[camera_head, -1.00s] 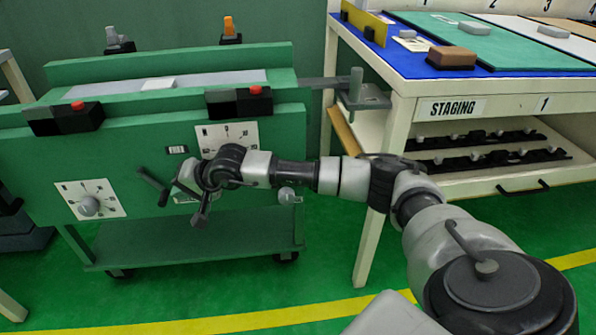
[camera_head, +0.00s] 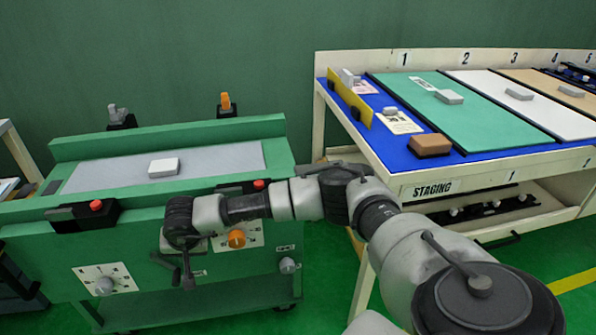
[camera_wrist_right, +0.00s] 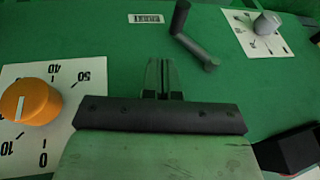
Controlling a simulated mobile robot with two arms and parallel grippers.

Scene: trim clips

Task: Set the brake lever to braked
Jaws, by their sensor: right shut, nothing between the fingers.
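A dark grey crank-shaped lever (camera_wrist_right: 190,38), which may be the brake lever, sticks out from the green cart's front panel; no brake label is readable. It shows partly in the head view (camera_head: 161,261), beside my right gripper. In the right wrist view it is just beyond and to the right of my right gripper's fingertips (camera_wrist_right: 162,66), with a visible gap in the picture. The right gripper is shut and empty. My right arm crosses the cart's front in the head view and hides part of the panel. My left gripper is not in view.
An orange knob (camera_wrist_right: 28,103) on a numbered dial and a grey knob (camera_wrist_right: 266,23) on a white plate flank the lever. A black block (camera_wrist_right: 290,150) is near the lower right. The staging table (camera_head: 440,186) stands right of the cart.

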